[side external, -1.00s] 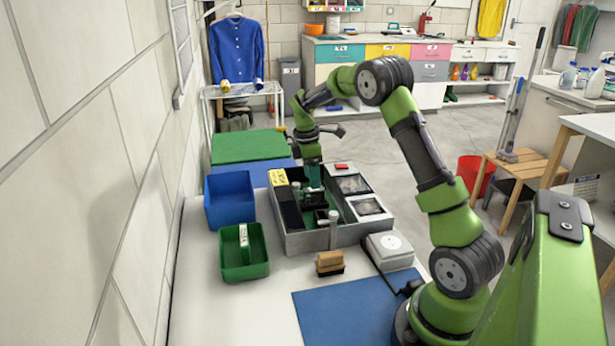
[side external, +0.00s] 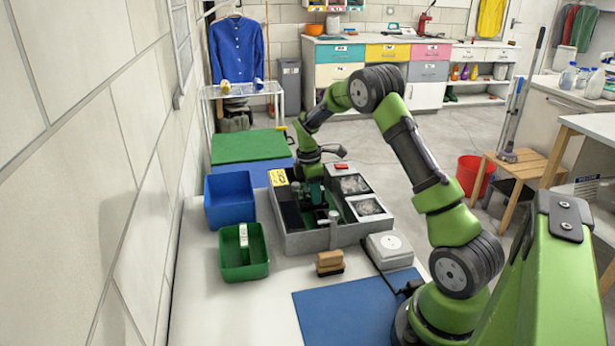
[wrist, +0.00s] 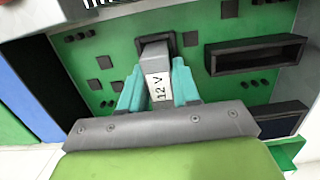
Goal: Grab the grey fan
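Two fans sit in square frames along the right side of the grey case in the side external view: a farther one (side external: 354,184) and a nearer one (side external: 367,206). Both look greyish. No fan is recognisable in the wrist view. My gripper (side external: 312,196) is low inside the case, left of the fans and apart from them. In the wrist view, its teal fingers (wrist: 158,88) stand on either side of a grey block marked "12 V" (wrist: 157,62), which meets a black socket on the green board (wrist: 108,70). I cannot tell whether the fingers press on it.
The grey case (side external: 318,239) has raised walls around my gripper. A blue bin (side external: 229,206) and a green bin (side external: 236,268) stand to its left. A brown block (side external: 329,261) and a white device (side external: 390,249) are in front. The blue mat (side external: 350,312) is clear.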

